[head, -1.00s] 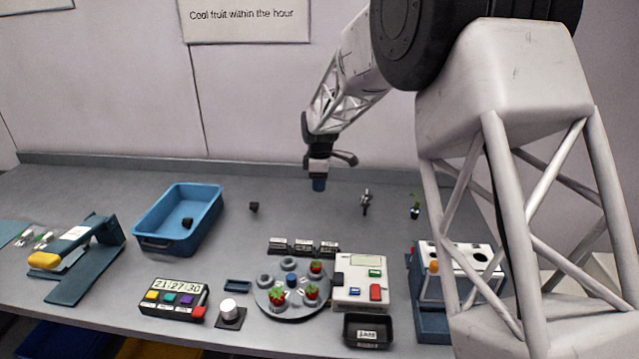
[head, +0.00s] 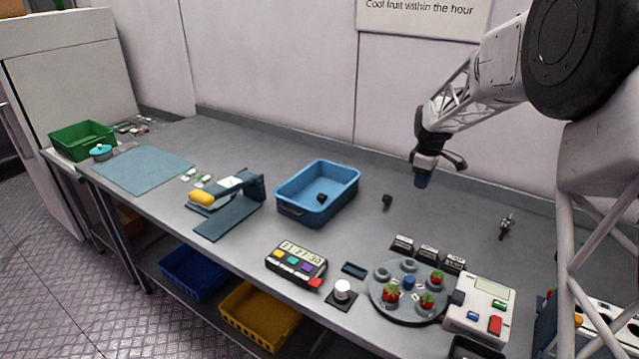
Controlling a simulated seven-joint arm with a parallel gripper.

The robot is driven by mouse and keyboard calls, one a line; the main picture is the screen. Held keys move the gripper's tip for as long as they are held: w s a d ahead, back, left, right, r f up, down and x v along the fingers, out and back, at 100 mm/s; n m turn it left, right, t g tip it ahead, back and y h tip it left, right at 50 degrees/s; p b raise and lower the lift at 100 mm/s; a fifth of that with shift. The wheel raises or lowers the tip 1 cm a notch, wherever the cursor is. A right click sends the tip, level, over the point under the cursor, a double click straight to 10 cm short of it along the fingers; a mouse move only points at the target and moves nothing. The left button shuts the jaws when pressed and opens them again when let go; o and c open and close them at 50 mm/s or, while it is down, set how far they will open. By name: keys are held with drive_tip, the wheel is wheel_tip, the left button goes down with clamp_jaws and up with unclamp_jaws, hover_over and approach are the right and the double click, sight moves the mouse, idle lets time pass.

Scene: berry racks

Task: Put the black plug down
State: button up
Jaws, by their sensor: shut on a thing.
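My gripper (head: 422,181) hangs above the back of the bench, pointing down. It is shut, with dark blue showing at its tip. I cannot tell in this small view how much of that is finger and how much is the held thing, nor make out that thing's shape. A small black piece (head: 387,201) lies on the bench, to the left of the gripper in the picture. Another small black piece (head: 321,198) is inside the blue tray (head: 290,209). Either looks plug-like, but both are too small to be sure.
A turntable (head: 383,293) with strawberries stands at the front, beside a white device (head: 482,312). A timer with coloured buttons (head: 297,262) and a silver knob (head: 343,290) are to its left. A small upright tool (head: 506,226) stands right. Bare bench lies around the gripper.

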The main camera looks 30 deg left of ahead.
drive_tip(key=s+a, duration=0.3)
drive_tip(key=a, duration=1.4)
hover_over(315, 196)
drive_tip(key=shift+s+r, duration=0.1)
drive_tip(key=shift+f, duration=3.15)
drive_tip(key=shift+f, duration=1.85)
drive_tip(key=shift+f, duration=0.1)
